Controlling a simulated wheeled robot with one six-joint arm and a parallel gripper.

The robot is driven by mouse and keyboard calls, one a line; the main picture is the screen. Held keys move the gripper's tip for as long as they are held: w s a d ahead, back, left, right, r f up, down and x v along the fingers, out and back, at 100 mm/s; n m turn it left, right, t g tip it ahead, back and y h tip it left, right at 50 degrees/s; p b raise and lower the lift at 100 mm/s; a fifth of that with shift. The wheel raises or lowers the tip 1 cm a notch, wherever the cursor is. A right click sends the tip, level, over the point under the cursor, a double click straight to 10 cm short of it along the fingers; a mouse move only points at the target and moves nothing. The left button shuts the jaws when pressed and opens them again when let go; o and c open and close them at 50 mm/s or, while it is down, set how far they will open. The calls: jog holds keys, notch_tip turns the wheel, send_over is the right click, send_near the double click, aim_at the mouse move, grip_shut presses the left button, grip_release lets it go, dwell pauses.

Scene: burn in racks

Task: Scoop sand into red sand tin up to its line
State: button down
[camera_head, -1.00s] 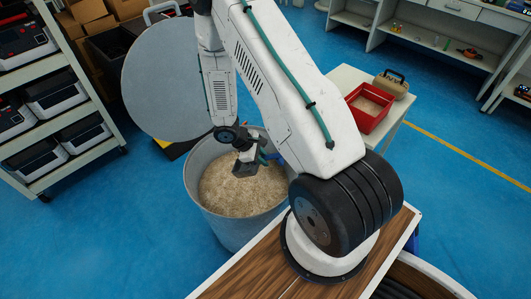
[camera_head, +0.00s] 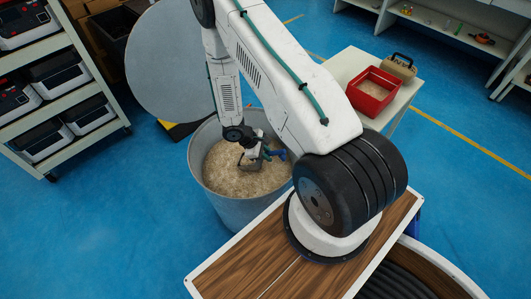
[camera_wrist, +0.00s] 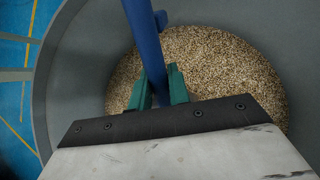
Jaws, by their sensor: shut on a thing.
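The red sand tin (camera_head: 372,92) stands on a small white table to the right, with pale sand inside; its line cannot be made out. A large grey metal bin (camera_head: 231,209) of sand (camera_head: 235,186) stands below my arm. My gripper (camera_head: 263,151) is inside the bin, shut on the blue handle of a scoop. The handle (camera_wrist: 147,45) shows between the green fingers in the wrist view. The scoop's small grey bowl (camera_head: 249,160) is at or just over the sand; whether it touches is unclear.
A tan case (camera_head: 399,67) with a dark handle stands beside the tin on the white table (camera_head: 348,65). A round grey lid (camera_head: 165,60) stands behind the bin. A shelf rack (camera_head: 65,95) is at left. Blue floor is open between.

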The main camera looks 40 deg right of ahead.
jog(key=shift+s+d+r+t+y, duration=0.25)
jog(key=shift+s+r+t+y, duration=0.15)
jog(key=shift+r+t, duration=0.1)
jog(key=shift+s+d+r+t+y, duration=0.2)
jog(key=shift+s+r+t+y, duration=0.15)
jog(key=shift+r+t, duration=0.1)
notch_tip(320, 180, up, 16)
jog(key=s+t+y, duration=0.1)
jog(key=t, duration=0.2)
jog(key=shift+s+d+m+y, duration=0.2)
jog(key=shift+d+m+y, duration=0.1)
jog(key=shift+d+y, duration=0.1)
